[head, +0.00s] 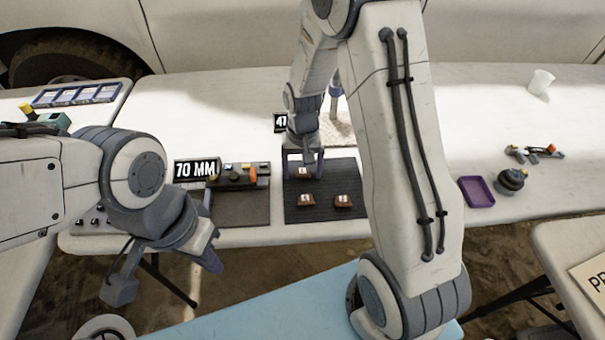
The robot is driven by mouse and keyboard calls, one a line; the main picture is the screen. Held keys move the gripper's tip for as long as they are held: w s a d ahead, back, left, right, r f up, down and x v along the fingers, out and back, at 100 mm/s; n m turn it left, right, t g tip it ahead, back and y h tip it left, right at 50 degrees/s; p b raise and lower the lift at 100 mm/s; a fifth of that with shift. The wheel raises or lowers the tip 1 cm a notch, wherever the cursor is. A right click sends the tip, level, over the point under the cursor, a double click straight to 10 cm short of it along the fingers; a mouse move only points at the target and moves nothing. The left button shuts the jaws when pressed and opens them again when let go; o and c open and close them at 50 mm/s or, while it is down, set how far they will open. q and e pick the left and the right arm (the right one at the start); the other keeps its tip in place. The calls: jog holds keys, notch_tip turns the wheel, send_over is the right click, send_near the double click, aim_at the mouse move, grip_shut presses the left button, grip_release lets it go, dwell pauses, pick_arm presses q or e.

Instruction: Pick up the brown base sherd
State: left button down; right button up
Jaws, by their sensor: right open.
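Three small brown sherds with white labels lie on a dark ribbed mat (290,212): one at the back (302,173), one at the front left (307,202) and one at the front right (343,202). I cannot tell by shape which one is the base sherd. My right gripper (303,170) is open, pointing down at the back sherd, with a finger on each side of it. I cannot tell whether the fingers touch it. My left gripper (165,278) is open and empty in front of the table's near edge.
A display reading 70 MM (196,169) and a dark tool tray (240,205) stand left of the mat. A purple tray (477,192), a dark round pot (511,180) and a white cup (541,82) are at right.

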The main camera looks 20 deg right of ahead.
grip_shut()
jog(key=shift+r, duration=0.1)
